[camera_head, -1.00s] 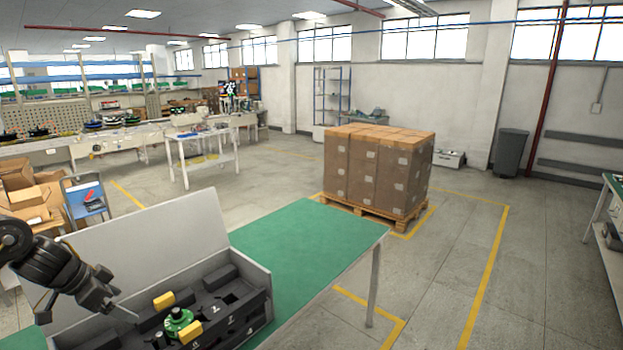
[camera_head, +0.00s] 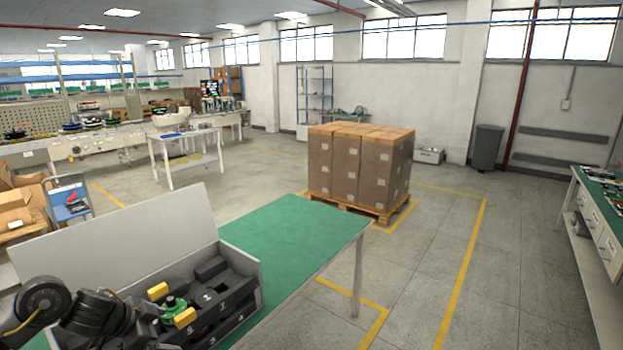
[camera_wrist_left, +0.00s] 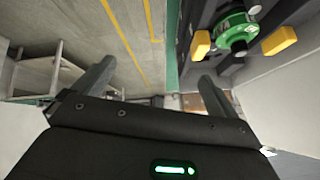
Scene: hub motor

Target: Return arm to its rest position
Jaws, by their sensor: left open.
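My left arm (camera_head: 88,318) comes in from the lower left of the head view, low in front of the open case. Its fingertips are hard to make out there. In the left wrist view my left gripper (camera_wrist_left: 155,90) has its two fingers wide apart with nothing between them. The green hub motor (camera_head: 174,306) sits in the case's black foam insert between two yellow blocks (camera_head: 158,291). It also shows at the upper right of the left wrist view (camera_wrist_left: 236,30), apart from the fingers. My right arm and gripper are not in view.
The grey case (camera_head: 262,285) stands with its lid (camera_head: 120,235) raised on a green-topped table (camera_head: 300,235). Stacked cartons (camera_head: 358,165) on a pallet stand beyond the table. Another bench (camera_head: 600,215) is at the right. The table's right part is bare.

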